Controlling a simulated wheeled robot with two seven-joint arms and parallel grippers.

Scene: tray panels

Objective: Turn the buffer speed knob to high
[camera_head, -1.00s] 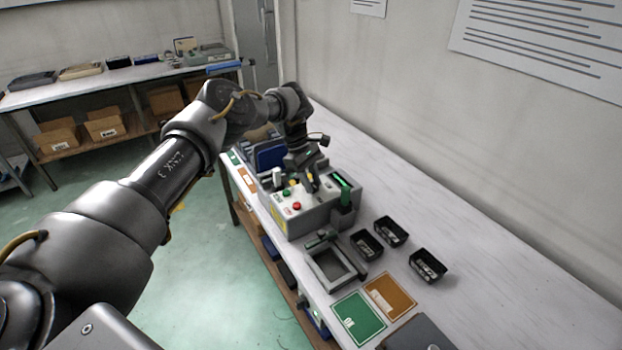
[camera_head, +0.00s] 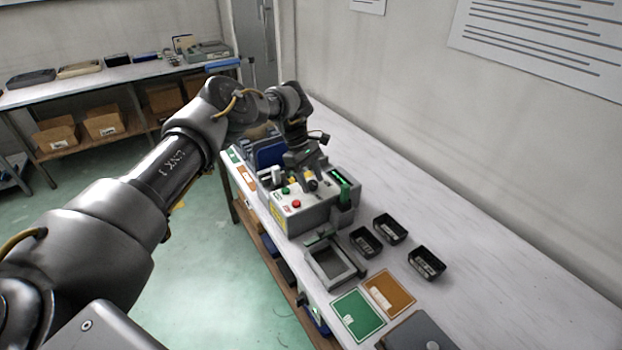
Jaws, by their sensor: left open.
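The grey control box (camera_head: 312,217) stands on the long white bench. A green button (camera_head: 286,190) and a red button (camera_head: 296,204) show on its top panel. My left gripper (camera_head: 306,182) points down over the back part of this panel, behind the buttons. It is open, with its fingers low at the panel. The speed knob cannot be made out clearly; the fingers cover that part of the panel. I cannot tell whether they touch it. My right gripper is not in view.
A grey frame fixture (camera_head: 333,262) sits in front of the box. Several black bins, including one (camera_head: 427,262), stand to its right. Green (camera_head: 357,314) and orange (camera_head: 389,292) cards lie near the front. The bench's right side along the wall is clear.

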